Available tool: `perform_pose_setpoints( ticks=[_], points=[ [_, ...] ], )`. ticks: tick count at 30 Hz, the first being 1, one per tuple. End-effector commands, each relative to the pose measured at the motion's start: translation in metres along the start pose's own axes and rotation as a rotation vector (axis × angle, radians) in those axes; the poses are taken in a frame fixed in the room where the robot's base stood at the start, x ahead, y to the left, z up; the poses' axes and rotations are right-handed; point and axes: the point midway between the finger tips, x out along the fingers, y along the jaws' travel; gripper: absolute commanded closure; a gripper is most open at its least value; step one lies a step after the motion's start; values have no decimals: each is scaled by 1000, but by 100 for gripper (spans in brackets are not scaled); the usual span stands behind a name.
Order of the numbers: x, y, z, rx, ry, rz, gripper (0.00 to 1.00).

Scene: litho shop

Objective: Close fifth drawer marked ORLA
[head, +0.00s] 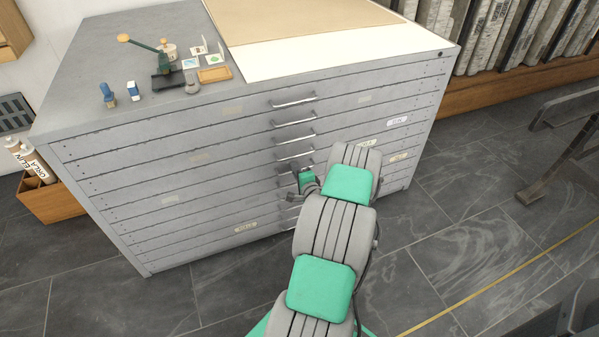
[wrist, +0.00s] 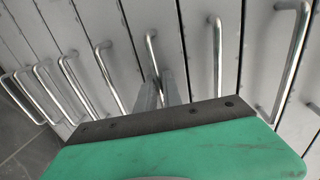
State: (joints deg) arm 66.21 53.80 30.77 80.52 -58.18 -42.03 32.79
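The grey flat-file cabinet (head: 190,158) has several wide, shallow drawers with bar handles. A small label (head: 365,142) on the right half is partly cut off by my arm, and its lettering is too small to read surely. I cannot tell which drawer is ORLA, and no drawer clearly stands out. My gripper (head: 306,180) is at the lower middle handles, partly hidden by my arm. In the wrist view, my gripper's narrow fingers (wrist: 160,92) are close together at one bar handle (wrist: 151,52). I cannot tell whether they grip it.
On the cabinet top are a green hand press (head: 160,60), stamps (head: 108,95), small cards and large sheets (head: 330,45). A wooden box of rolled tubes (head: 52,200) stands at the left. A grey bench frame (head: 545,150) is at the right. Tiled floor (head: 450,230) lies clear between.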

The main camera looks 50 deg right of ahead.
Motion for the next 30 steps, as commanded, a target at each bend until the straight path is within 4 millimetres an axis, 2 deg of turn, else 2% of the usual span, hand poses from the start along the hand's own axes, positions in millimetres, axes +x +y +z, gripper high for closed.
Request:
perform_pose_setpoints(
  ticks=[10,21,24,30],
  points=[
    [-5,-2,-2,0,2,-2,83],
    [-73,0,-3,4,4,3,83],
    [-80,1,-2,3,3,2,83],
    [-80,1,-1,2,1,2,83]
  ],
)
